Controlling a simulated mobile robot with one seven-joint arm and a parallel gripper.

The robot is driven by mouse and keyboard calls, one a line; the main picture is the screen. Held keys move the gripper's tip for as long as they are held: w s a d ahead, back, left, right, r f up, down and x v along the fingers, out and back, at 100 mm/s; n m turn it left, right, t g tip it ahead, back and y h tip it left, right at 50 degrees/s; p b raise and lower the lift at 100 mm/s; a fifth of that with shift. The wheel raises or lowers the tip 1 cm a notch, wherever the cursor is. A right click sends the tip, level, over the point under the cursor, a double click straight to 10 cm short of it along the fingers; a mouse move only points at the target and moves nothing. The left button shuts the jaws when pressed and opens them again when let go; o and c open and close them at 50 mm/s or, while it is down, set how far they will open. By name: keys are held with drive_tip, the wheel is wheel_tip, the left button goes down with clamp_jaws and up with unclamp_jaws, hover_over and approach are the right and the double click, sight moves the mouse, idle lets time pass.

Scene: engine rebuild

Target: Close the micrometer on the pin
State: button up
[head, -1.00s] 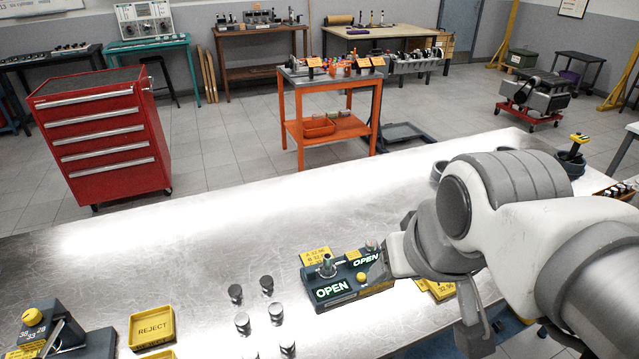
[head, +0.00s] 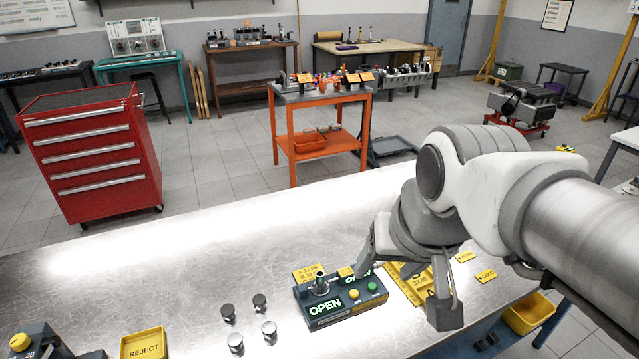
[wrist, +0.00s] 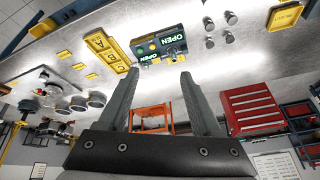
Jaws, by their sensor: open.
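The micrometer (head: 340,304) is a dark blue-grey block on the steel bench, with two lit green OPEN signs, a yellow button (head: 354,294) and a green button (head: 373,286). A grey metal pin-like piece (head: 320,284) stands upright on its left part; I cannot tell whether it touches the measuring faces. My gripper (head: 404,290) is open and empty, above and just right of the micrometer, hiding part of the rear sign. In the wrist view the micrometer (wrist: 160,44) lies beyond the open fingertips (wrist: 159,74), apart from them.
Several dark-topped cylinders (head: 260,302) stand left of the micrometer. A yellow REJECT tray (head: 143,344) and another gauge lie farther left. A yellow lettered tray (wrist: 106,50) and small yellow tags (head: 485,276) lie on the other side. The bench (head: 200,260) behind is clear.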

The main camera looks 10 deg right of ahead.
drive_tip(key=w+d+f+m+g+p, duration=0.1)
drive_tip(key=w+d+m+g+p, duration=0.15)
drive_tip(key=w+m, duration=0.55)
drive_tip(key=w+d+m+g+p, duration=0.1)
drive_tip(key=w+d+m+p, duration=0.2)
drive_tip(key=w, duration=0.9)
drive_tip(key=w+f+m+g+p, duration=0.2)
drive_tip(key=w+f+m, duration=0.4)
drive_tip(key=f, duration=0.1)
drive_tip(key=shift+t, duration=0.25)
drive_tip(key=f, duration=0.5)
drive_tip(key=f+p, duration=0.1)
drive_tip(key=f, duration=1)
drive_tip(key=shift+s+d+f, duration=0.1)
drive_tip(key=shift+d+f, duration=0.1)
drive_tip(key=shift+d, duration=0.05)
drive_tip(key=shift+c, duration=0.2)
clamp_jaws()
